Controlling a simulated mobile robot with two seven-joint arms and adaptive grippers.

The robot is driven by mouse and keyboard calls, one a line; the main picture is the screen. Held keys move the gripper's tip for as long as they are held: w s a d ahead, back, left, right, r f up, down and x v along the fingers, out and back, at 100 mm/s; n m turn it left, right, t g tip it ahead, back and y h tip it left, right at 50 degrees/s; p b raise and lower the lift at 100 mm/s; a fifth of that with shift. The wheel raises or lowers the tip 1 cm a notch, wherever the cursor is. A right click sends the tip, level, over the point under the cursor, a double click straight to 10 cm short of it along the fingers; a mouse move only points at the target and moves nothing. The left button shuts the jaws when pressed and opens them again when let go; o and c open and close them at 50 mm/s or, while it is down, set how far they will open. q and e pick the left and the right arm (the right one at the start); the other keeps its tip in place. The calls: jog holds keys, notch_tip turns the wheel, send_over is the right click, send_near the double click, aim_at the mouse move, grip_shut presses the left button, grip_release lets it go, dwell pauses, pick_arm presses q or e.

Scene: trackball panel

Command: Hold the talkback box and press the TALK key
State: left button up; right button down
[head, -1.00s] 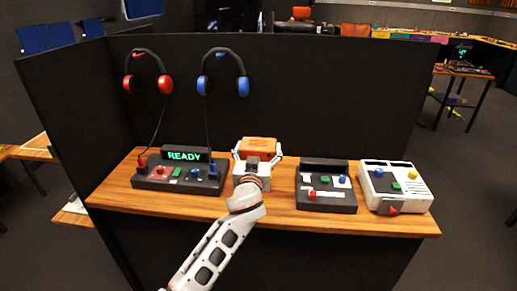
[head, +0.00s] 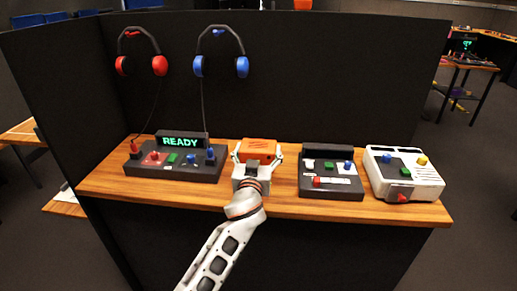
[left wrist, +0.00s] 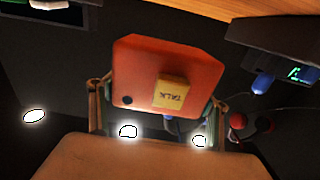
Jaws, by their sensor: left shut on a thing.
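The talkback box (head: 259,146) is a small orange box between the two fingers of my left gripper (head: 257,159), over the desk between the consoles. In the left wrist view the box (left wrist: 138,72) fills the middle, with a finger on each side. My left gripper is shut on it. The yellow TALK key (left wrist: 171,94) faces the wrist camera, its lettering upside down, and nothing covers it. The key cannot be made out in the head view. I cannot tell whether the box touches the desk. My right gripper is not in view.
A black console with a green READY display (head: 181,142) stands left on the wooden desk (head: 284,206). A black button box (head: 330,182) and a white one (head: 403,176) stand right. Red (head: 141,55) and blue (head: 221,55) headsets hang on the dark partition behind.

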pick_arm(q)
jog(key=shift+f+b, duration=0.9)
jog(key=shift+f, duration=0.6)
jog(key=shift+f+b, duration=0.7)
jog(key=shift+f, duration=0.2)
jog(key=shift+f+b, duration=0.45)
jog(key=shift+f, duration=0.1)
jog(key=shift+d+f, duration=0.1)
jog(key=shift+d, duration=0.05)
jog(key=shift+r, duration=0.2)
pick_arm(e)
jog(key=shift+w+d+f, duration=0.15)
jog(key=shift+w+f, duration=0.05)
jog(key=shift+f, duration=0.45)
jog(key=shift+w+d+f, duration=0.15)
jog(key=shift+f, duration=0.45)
pick_arm(q)
jog(key=shift+d+f, duration=0.1)
jog(key=shift+f, duration=0.1)
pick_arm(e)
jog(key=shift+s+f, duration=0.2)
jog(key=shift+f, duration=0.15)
pick_arm(q)
jog(key=shift+f+b, duration=0.1)
jog(key=shift+b, duration=0.2)
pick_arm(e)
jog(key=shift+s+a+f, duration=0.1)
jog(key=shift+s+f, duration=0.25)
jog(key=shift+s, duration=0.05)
